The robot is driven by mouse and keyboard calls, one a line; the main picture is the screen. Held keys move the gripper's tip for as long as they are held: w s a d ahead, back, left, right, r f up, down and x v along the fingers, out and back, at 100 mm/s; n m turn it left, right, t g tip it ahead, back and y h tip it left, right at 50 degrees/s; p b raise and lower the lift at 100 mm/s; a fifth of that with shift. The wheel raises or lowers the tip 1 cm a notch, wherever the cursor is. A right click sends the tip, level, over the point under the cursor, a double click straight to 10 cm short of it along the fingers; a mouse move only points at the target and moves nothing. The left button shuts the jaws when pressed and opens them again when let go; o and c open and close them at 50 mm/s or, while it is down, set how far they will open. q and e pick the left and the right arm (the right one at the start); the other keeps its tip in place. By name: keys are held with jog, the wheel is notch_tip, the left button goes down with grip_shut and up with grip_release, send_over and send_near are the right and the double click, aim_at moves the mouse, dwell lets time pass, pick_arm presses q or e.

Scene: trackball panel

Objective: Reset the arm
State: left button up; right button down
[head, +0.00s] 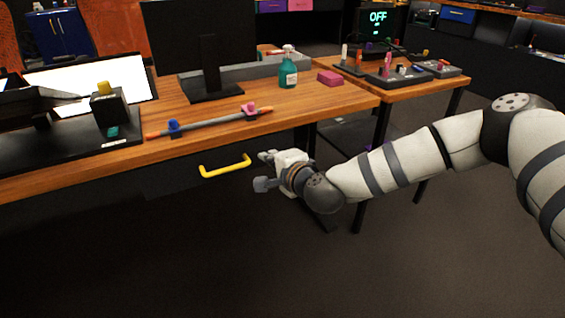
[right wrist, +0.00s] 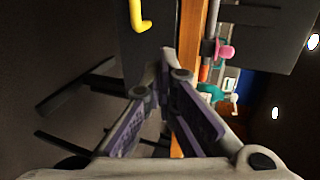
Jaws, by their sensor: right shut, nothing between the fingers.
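My right arm comes in from the right in the head view. Its white links with dark bands reach toward the front of the wooden desk (head: 335,98). My right gripper (head: 264,171) is below the desk's front edge, just right of the yellow drawer handle (head: 225,167) and apart from it. In the right wrist view the gripper's fingers (right wrist: 167,62) meet at the tips with nothing between them. The yellow handle shows at the top of that view (right wrist: 140,18). My left gripper is not in view.
On the desk are a monitor (head: 208,55), a teal bottle (head: 288,76), a pink block (head: 330,78) and a grey rod (head: 210,122) with blue and pink clips. A side table with control panels (head: 399,76) stands at right. The floor in front is clear.

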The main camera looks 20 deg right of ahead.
jog(key=s+a+f+n+g+y+p, duration=0.1)
jog(key=s+a+f+n+g+p, duration=0.2)
jog(key=s, duration=0.5)
jog(key=s+a+f+n+g+y, duration=0.15)
jog(key=s+a+f, duration=0.25)
jog(key=s, duration=0.4)
jog(key=s+a+f+n+g+y+p, duration=0.1)
jog(key=s+a+f+n+g+p, duration=0.2)
jog(key=s, duration=0.4)
jog(key=s+f+n+g+p, duration=0.1)
jog(key=s+f+n+g, duration=0.1)
jog(key=s, duration=0.6)
jog(key=s+f+n+g, duration=0.2)
jog(key=s, duration=0.6)
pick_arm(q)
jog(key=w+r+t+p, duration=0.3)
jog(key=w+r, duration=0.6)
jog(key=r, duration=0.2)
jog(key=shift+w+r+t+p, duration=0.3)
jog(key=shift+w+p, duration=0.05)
pick_arm(e)
jog(key=s+d+r+n+g+h, duration=0.2)
jog(key=s+d, duration=0.3)
jog(key=s, duration=0.4)
jog(key=s+d+r+n+g+h, duration=0.2)
jog(key=s+d, duration=0.3)
jog(key=s, duration=0.4)
jog(key=shift+s+n+g, duration=0.4)
jog(key=shift+n+g, duration=0.25)
jog(key=shift+n, duration=0.2)
